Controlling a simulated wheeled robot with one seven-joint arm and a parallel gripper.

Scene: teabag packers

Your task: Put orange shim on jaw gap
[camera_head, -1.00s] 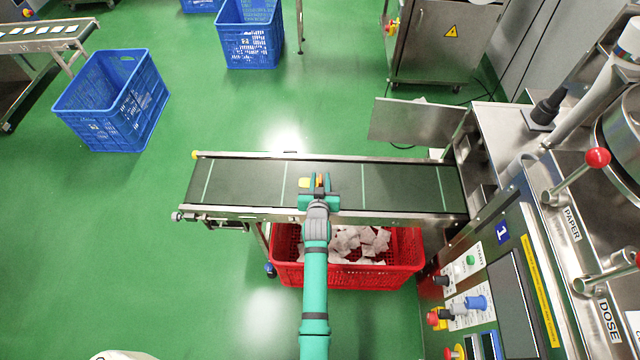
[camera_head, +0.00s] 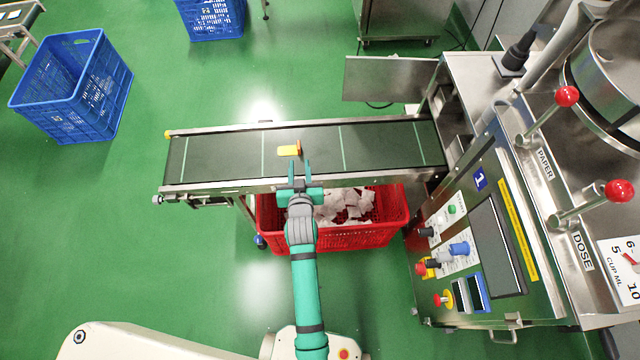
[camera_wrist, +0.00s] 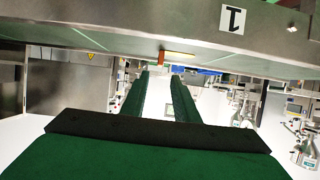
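The orange shim (camera_head: 288,151) is a small yellow-orange piece with a darker orange end on the grey conveyor belt (camera_head: 380,146). In the wrist view the shim (camera_wrist: 176,55) shows just past my fingertips, partly cut off by a metal edge. My gripper (camera_head: 301,165) is at the near rail of the conveyor, fingers pointing at the belt. Its two fingers are apart with nothing between them; in the wrist view the gripper (camera_wrist: 162,80) also shows a clear gap. The shim lies a little beyond the fingertips. I cannot make out the jaw gap in these views.
A red crate (camera_head: 350,239) of white teabags stands under the conveyor's near side. The packing machine, with control panel (camera_head: 462,240) and red-knobbed levers (camera_head: 567,97), stands at the right. A blue crate (camera_head: 70,90) is at the far left. Green floor is open at left.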

